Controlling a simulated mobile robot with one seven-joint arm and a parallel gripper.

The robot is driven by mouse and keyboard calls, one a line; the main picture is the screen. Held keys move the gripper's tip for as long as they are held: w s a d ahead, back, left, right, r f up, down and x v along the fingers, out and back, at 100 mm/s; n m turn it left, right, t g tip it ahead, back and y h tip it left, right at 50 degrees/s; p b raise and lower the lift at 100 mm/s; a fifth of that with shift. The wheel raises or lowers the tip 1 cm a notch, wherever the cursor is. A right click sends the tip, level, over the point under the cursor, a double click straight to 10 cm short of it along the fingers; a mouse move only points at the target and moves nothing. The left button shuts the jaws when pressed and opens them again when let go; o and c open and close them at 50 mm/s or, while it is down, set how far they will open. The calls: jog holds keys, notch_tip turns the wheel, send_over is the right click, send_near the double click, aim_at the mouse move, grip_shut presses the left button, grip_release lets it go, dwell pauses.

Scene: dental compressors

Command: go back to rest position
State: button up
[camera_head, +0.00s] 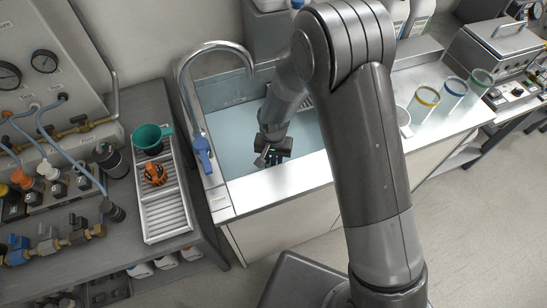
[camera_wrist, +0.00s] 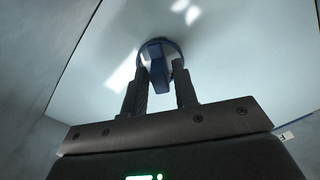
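My gripper (camera_head: 270,160) is low over the sink basin (camera_head: 230,122), near its front edge. In the wrist view my gripper (camera_wrist: 160,80) has its two dark fingers apart. A blue part with a round rim (camera_wrist: 157,66) shows between and just beyond the fingertips. Its lower part lies between the fingers, and whether they touch it is hard to tell. In the head view this blue part is mostly hidden by my gripper.
A curved faucet (camera_head: 215,46) with a blue lever (camera_head: 203,150) stands left of the basin. A ribbed tray (camera_head: 166,215) holds a green cup (camera_head: 148,138) and an orange part (camera_head: 154,174). Several coloured-rim glasses, including a yellow-rimmed one (camera_head: 424,101), stand on the right counter.

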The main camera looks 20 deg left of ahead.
jog(key=shift+r, duration=0.15)
jog(key=shift+c, duration=0.4)
jog(key=shift+r, duration=3.9)
jog(key=w+d+r+m+t+y, duration=0.1)
jog(key=w+d+r+t, duration=0.15)
jog(key=d+r, duration=1.7)
jog(key=s+d+r+m+t, duration=0.1)
jog(key=s+d+r, duration=0.4)
jog(key=s+d, duration=0.2)
jog(key=s+d+r+t+h, duration=0.1)
jog(key=s+d+r+t, duration=0.1)
jog(key=s+d+r, duration=0.3)
jog(key=s+d, duration=0.1)
jog(key=d, duration=0.3)
jog(key=shift+s+d+r+m, duration=0.25)
jog(key=shift+s+r+m, duration=0.1)
jog(key=shift+r+m, duration=0.05)
